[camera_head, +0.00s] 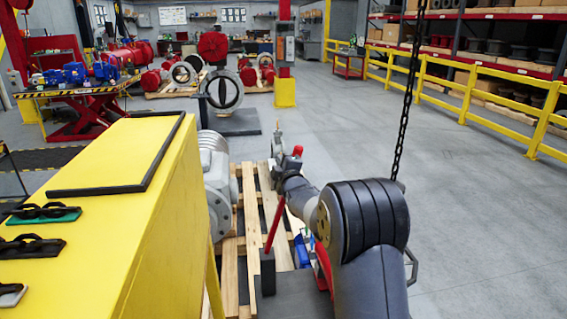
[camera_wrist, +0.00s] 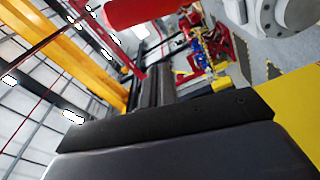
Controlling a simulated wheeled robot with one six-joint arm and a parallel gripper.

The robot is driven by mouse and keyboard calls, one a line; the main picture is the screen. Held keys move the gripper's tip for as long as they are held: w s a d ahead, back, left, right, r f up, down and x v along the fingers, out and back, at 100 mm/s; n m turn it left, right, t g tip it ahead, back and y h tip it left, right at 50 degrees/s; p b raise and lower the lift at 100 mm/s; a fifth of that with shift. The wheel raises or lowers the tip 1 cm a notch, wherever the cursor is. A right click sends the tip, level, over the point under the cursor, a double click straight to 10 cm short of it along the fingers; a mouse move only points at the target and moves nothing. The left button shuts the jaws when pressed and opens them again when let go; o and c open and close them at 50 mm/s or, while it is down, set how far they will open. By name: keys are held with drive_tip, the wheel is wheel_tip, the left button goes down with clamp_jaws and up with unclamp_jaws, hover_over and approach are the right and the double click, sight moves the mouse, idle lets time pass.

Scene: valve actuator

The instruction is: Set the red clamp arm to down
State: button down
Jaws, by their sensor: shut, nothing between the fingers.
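A slim red bar (camera_head: 275,228) rises from a dark block (camera_head: 267,272) in the head view, leaning slightly right at its top. It looks like the red clamp arm, but I cannot be sure. A small red piece (camera_head: 297,151) shows beside my wrist. In the wrist view a thick red rounded bar (camera_wrist: 150,10) crosses the top edge, close to the camera; I cannot tell which red part it is. My gripper (camera_wrist: 155,82) is shut and empty, below that red bar in the picture. In the head view its end is small, and contact cannot be made out.
A yellow cabinet (camera_head: 150,235) with black-handled tools fills the left. A grey flanged valve body (camera_head: 215,175) stands beside it, near a wooden pallet (camera_head: 230,270). A black chain (camera_head: 408,95) hangs at right. The floor (camera_head: 480,220) at right is free up to the yellow railing (camera_head: 467,98).

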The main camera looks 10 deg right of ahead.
drive_tip(key=w+d+p, duration=0.1)
drive_tip(key=w+p, duration=0.1)
drive_tip(key=w+d+f+p, duration=0.1)
drive_tip(key=w+d+p, duration=0.1)
drive_tip(key=shift+d, duration=0.15)
idle(0.4)
